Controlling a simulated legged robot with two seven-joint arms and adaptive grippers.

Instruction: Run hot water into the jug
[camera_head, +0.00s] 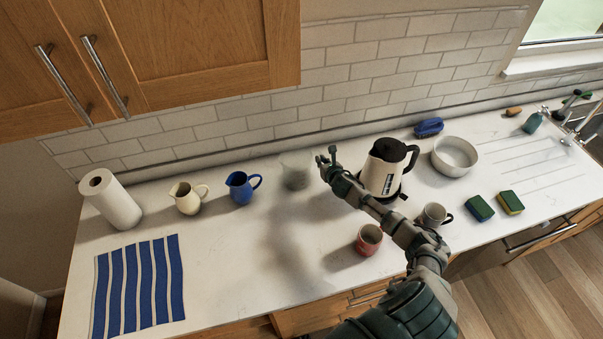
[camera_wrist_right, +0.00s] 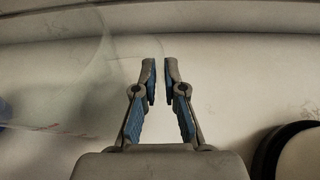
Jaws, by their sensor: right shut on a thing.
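A clear glass jug (camera_head: 296,172) stands on the counter near the back wall, right of the blue jug (camera_head: 241,188) and the cream jug (camera_head: 187,198). My right gripper (camera_head: 326,160) is at the glass jug's right side. In the right wrist view the glass jug (camera_wrist_right: 65,85) fills the left, and its faint handle reaches the fingers. The right gripper (camera_wrist_right: 160,85) is shut on that handle, with a narrow gap between the fingertips. The tap (camera_head: 575,130) is at the far right by the wall. My left gripper is out of view.
A white kettle (camera_head: 382,170) stands right behind my right forearm. A red mug (camera_head: 368,240) and a grey mug (camera_head: 434,215) are near the arm.

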